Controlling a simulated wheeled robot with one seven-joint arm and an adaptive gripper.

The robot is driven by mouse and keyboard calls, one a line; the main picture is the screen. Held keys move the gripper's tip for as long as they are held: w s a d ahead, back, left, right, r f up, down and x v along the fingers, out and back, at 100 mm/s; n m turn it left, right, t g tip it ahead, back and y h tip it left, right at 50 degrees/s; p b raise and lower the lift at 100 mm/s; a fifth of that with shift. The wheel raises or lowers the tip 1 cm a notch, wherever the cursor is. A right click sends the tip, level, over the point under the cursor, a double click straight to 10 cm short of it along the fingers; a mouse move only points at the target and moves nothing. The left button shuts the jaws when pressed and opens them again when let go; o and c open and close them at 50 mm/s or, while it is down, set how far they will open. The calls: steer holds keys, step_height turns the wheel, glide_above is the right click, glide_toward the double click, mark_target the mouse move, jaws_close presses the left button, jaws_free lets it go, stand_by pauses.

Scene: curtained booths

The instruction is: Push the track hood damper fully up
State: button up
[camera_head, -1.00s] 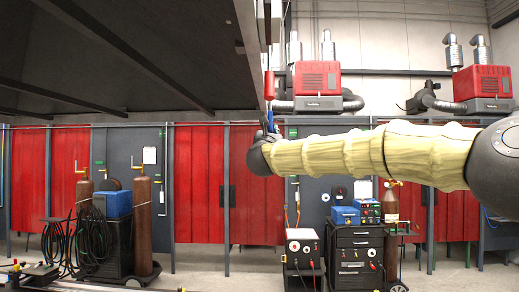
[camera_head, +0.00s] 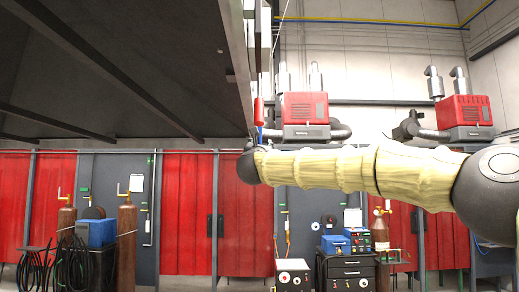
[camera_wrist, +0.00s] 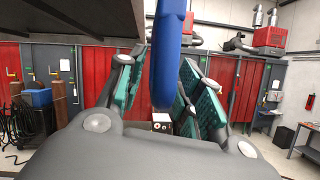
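The large dark hood (camera_head: 110,70) fills the upper left of the head view. At its right edge hangs a narrow handle, red (camera_head: 259,110) above and blue below, which looks like the damper's. In the wrist view the blue part (camera_wrist: 168,55) hangs down from the top, between the teal-padded fingers of my gripper (camera_wrist: 164,58). The fingers stand apart on either side of it; I see no clear grip on it. In the head view my dark wrist end is just below the handle, and my fingers are hidden. The damper plate itself is not visible.
Red curtains (camera_head: 187,215) and grey panels line the back. A black tool cart (camera_head: 348,272) stands below my arm, and gas bottles (camera_head: 127,235) stand at left. Red extractor units (camera_head: 305,108) are mounted high behind. The hood's edge is close beside my wrist.

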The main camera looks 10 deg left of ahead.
steer(key=shift+f, duration=0.15)
steer(key=shift+s+f, duration=0.2)
steer(key=shift+s, duration=0.2)
steer(key=v, duration=1.1)
steer(key=shift+r, duration=0.1)
